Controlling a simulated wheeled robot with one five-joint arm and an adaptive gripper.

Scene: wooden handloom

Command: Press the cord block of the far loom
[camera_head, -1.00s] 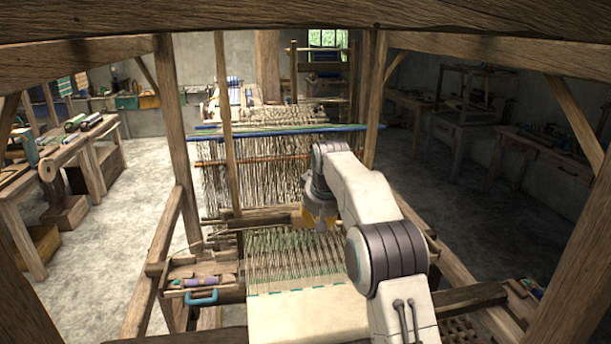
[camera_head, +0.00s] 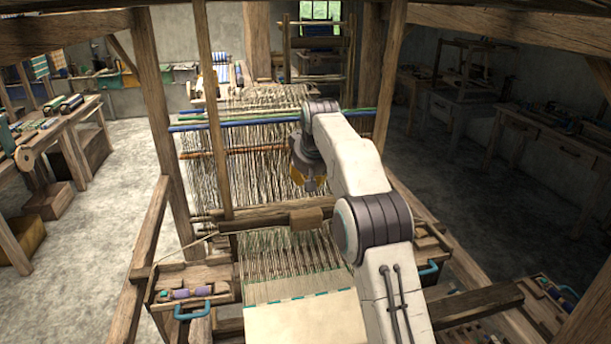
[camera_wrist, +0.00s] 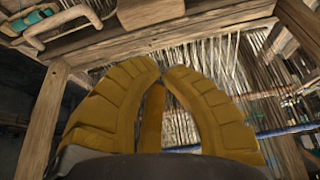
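In the head view a loom stands ahead of me with pale warp threads (camera_head: 290,255) and a cross beam (camera_head: 255,222). A plain wooden block (camera_head: 306,219) sits on that beam; I take it for the cord block, but cannot be sure. A thin cord (camera_head: 190,246) runs from the beam's left end down to the left. My gripper (camera_head: 312,186) has yellow fingers and hangs beyond and above the block, apart from it in the picture. In the wrist view its fingertips (camera_wrist: 163,73) meet with nothing held. A wooden block (camera_wrist: 150,10) shows at the top edge there.
A tray with a blue handle (camera_head: 192,309) and small rolls is at the loom's left; another handle (camera_head: 429,268) is at the right. Posts (camera_head: 163,130) and coloured rods (camera_head: 240,122) stand around my arm.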

